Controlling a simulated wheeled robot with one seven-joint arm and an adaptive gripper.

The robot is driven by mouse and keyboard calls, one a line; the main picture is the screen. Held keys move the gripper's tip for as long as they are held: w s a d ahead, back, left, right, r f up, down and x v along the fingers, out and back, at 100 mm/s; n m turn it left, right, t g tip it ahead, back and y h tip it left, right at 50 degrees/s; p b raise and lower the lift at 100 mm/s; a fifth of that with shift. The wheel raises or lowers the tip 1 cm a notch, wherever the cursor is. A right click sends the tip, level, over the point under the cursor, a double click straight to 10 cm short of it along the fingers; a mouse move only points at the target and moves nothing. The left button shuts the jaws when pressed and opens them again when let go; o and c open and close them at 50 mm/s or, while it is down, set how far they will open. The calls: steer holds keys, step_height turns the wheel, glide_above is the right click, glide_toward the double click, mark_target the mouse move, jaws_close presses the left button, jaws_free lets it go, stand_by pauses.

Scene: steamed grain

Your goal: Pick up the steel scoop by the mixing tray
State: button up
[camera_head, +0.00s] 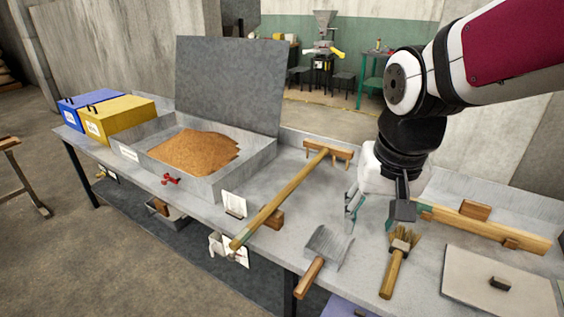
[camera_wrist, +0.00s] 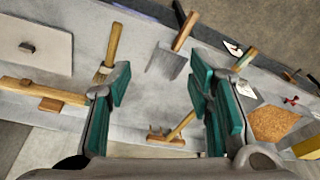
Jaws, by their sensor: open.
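The steel scoop (camera_head: 325,246) lies on the grey bench, its metal pan toward the back and its wooden handle (camera_head: 309,278) toward the front edge. In the wrist view the scoop (camera_wrist: 167,61) lies beyond the fingertips, between them in the picture. The mixing tray (camera_head: 214,183) is a grey metal box holding brown grain, to the left of the scoop, with its lid raised. My gripper (camera_head: 377,213) is above the bench, up and to the right of the scoop. In the wrist view its green-padded fingers (camera_wrist: 161,88) are spread apart with nothing between them.
A long wooden rake (camera_head: 286,194) lies between tray and scoop. A brush (camera_head: 395,271) lies right of the scoop. A wooden bar (camera_head: 486,228) and a flat board with a knob (camera_head: 484,276) lie further right. Yellow (camera_head: 118,117) and blue (camera_head: 72,112) boxes stand at the far left.

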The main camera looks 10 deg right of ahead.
steer(key=w+a+f+m+g+b, duration=0.1)
steer(key=w+a+f+m, duration=0.1)
steer(key=w+f, duration=0.8)
steer(key=m+g+b, duration=0.1)
steer(key=m+g, duration=0.1)
glide_above(314, 267)
step_height(314, 267, down, 11)
steer(key=f, duration=0.6)
steer(key=f+b, duration=0.1)
steer(key=f, duration=0.1)
steer(key=shift+s+f, duration=0.3)
steer(key=shift+f, duration=0.1)
steer(key=shift+w+f, duration=0.15)
steer(key=shift+f, duration=1.2)
steer(key=shift+w+f, duration=0.1)
steer(key=shift+f, duration=1.25)
jaws_close()
